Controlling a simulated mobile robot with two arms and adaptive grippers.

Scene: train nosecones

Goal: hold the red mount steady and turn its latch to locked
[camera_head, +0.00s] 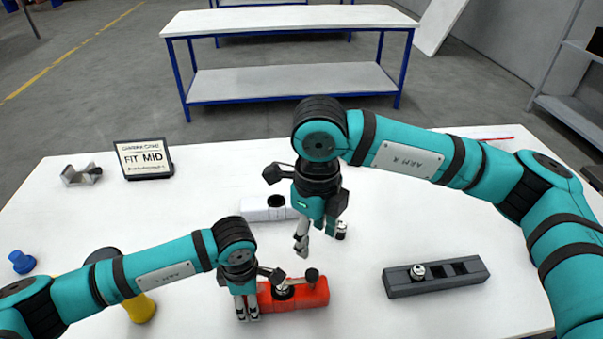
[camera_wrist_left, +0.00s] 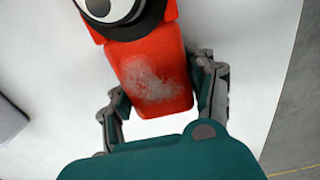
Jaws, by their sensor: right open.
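The red mount (camera_head: 312,295) lies on the white table at the front middle. A dark latch knob (camera_head: 312,274) and a dark round part with a silver rim (camera_head: 284,292) sit on its top. In the left wrist view the red mount (camera_wrist_left: 150,75) has a scuffed grey patch, and a black ring with a white disc is cut off at the top edge. My left gripper (camera_head: 247,310) is shut on the mount's left end, one finger on each side. My right gripper (camera_head: 301,244) is open and empty, above and behind the red mount.
A dark grey rack (camera_head: 440,284) stands right. A "FIT MID" sign (camera_head: 143,159), metal bracket (camera_head: 82,174), blue piece (camera_head: 22,262) and yellow piece (camera_head: 141,309) are left.

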